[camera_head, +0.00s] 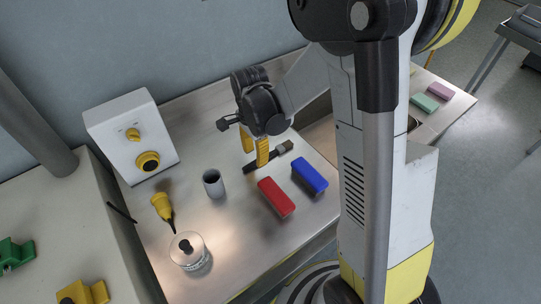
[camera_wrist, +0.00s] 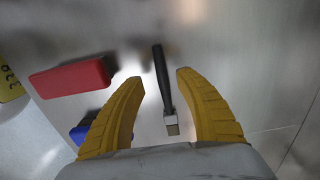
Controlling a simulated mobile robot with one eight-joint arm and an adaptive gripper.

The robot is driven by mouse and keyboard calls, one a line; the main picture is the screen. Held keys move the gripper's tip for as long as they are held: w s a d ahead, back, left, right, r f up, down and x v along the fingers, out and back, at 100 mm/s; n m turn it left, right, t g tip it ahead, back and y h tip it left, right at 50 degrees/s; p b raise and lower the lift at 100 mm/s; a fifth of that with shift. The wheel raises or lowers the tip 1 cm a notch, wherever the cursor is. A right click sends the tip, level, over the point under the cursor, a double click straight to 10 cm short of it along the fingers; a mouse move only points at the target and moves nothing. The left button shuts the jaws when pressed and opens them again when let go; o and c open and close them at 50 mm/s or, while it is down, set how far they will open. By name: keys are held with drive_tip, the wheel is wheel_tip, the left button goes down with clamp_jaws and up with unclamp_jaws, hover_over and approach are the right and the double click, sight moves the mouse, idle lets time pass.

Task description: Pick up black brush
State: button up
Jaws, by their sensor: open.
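The black brush (camera_wrist: 160,75) shows in the wrist view between my yellow fingers, its dark handle pointing up the picture and its metal and bristle end nearer the gripper's base. In the head view the black brush (camera_head: 282,148) lies on the metal table, its handle partly hidden behind a finger. My gripper (camera_wrist: 157,75) is open, with a finger on either side of the brush and clear gaps to it. In the head view my gripper (camera_head: 256,160) is over the brush's handle. I cannot tell how high the fingertips are above the table.
A red block (camera_head: 276,197) and a blue block (camera_head: 310,176) lie to the right and in front of the brush. A grey cup (camera_head: 213,184), a yellow-handled tool (camera_head: 162,207) and a clear round container (camera_head: 188,252) stand left. A white control box (camera_head: 132,135) is at the back left.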

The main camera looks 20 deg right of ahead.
sight(255, 161)
drive_tip(key=f+b, duration=0.1)
drive_tip(key=f, duration=0.3)
drive_tip(key=shift+w, duration=0.2)
drive_tip(key=shift+r, duration=0.1)
clamp_jaws()
drive_tip(key=shift+r, duration=0.1)
